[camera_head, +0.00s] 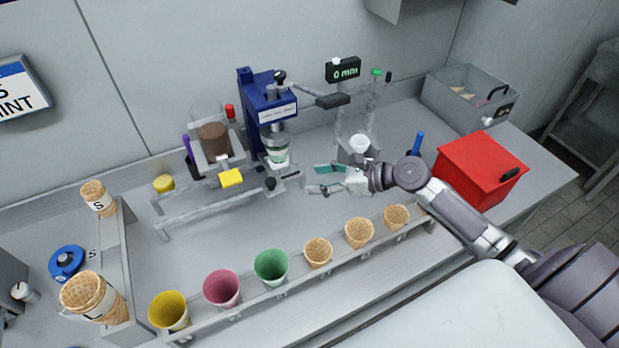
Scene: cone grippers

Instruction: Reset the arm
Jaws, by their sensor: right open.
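My right arm comes in from the right side, above the grey workbench (330,295). My right gripper (308,182) is open and empty, with its fingers pointing left. It hovers behind the cone rack, to the right of the blue press (262,110). My left gripper is not in view.
A rack (340,268) along the front holds a yellow cone (169,310), a pink cone (222,287), a green cone (271,266) and several wafer cones. A red box (478,168) and an open grey bin (440,97) stand at right.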

